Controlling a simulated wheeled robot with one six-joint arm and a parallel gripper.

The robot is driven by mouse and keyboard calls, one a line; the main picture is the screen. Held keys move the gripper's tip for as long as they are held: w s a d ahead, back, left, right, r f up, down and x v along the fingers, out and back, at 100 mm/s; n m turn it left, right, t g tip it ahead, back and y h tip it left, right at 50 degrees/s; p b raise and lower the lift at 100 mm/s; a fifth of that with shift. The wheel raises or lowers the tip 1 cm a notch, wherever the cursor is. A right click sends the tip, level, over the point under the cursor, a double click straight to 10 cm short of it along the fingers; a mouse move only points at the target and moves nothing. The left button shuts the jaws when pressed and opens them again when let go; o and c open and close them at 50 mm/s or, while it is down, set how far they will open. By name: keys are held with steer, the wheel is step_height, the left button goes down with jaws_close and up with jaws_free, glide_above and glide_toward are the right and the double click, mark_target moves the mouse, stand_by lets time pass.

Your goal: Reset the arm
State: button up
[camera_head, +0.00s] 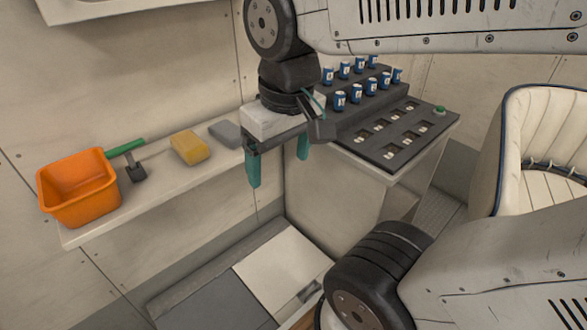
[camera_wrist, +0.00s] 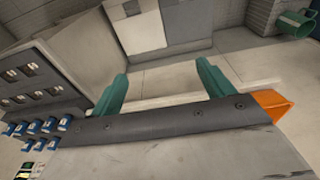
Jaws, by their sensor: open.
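My gripper (camera_head: 279,170) hangs in the upper middle of the head view, in front of the shelf and beside the stepped panel. Its two teal fingers are spread wide with nothing between them. In the wrist view the open fingers (camera_wrist: 160,85) point toward the pale floor panels below. My arm reaches in from the upper right of the head view and bends down at the wrist.
A shelf (camera_head: 158,203) holds an orange bin (camera_head: 80,190), a green-handled tool (camera_head: 128,150), a yellow sponge (camera_head: 190,148) and a grey block (camera_head: 226,133). Right of my gripper, a dark stepped panel (camera_head: 377,158) carries several blue cans (camera_head: 340,101). A cream seat (camera_head: 540,130) stands far right.

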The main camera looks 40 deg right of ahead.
steer(key=s, duration=0.1)
steer(key=s+f, duration=0.1)
steer(key=s, duration=0.1)
steer(key=shift+s, duration=0.1)
steer(key=shift+o, duration=0.6)
stand_by(0.4)
